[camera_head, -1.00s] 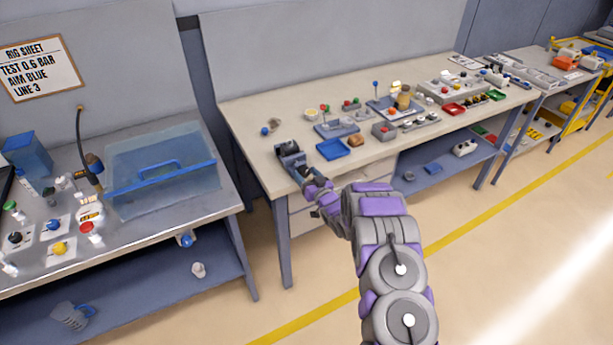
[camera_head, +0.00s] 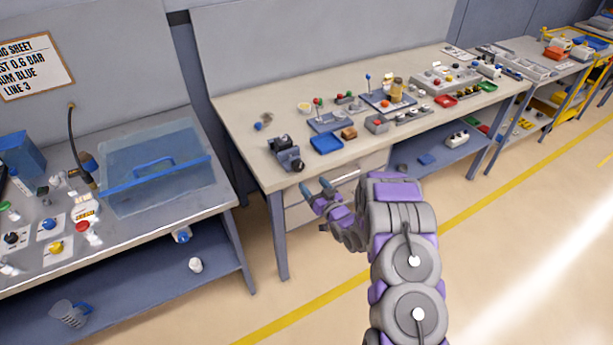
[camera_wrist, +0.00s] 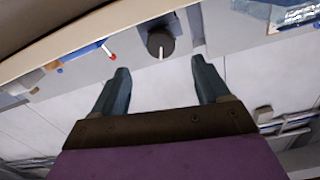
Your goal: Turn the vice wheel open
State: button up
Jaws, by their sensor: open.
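The vice (camera_head: 286,152) is a small dark grey block at the front left edge of the middle bench. Its round wheel is at the front and too small to read for turn. In the wrist view a dark round wheel with a pale handle (camera_wrist: 160,44) shows just beyond and between my fingertips; it looks like the vice wheel. My gripper (camera_head: 318,188) is open and empty, in front of the bench edge and slightly below and right of the vice, apart from it. Its two fingers also show spread in the wrist view (camera_wrist: 162,75).
A blue tray (camera_head: 327,143) lies right of the vice, with several small fixtures behind it on the bench (camera_head: 235,108). Drawers (camera_head: 320,205) sit under the bench edge near my gripper. A clear blue bin (camera_head: 155,165) stands on the left bench. The floor in front is clear.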

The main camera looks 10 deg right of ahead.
jog(key=v, duration=0.8)
jog(key=shift+p, duration=0.35)
jog(key=shift+w, duration=0.1)
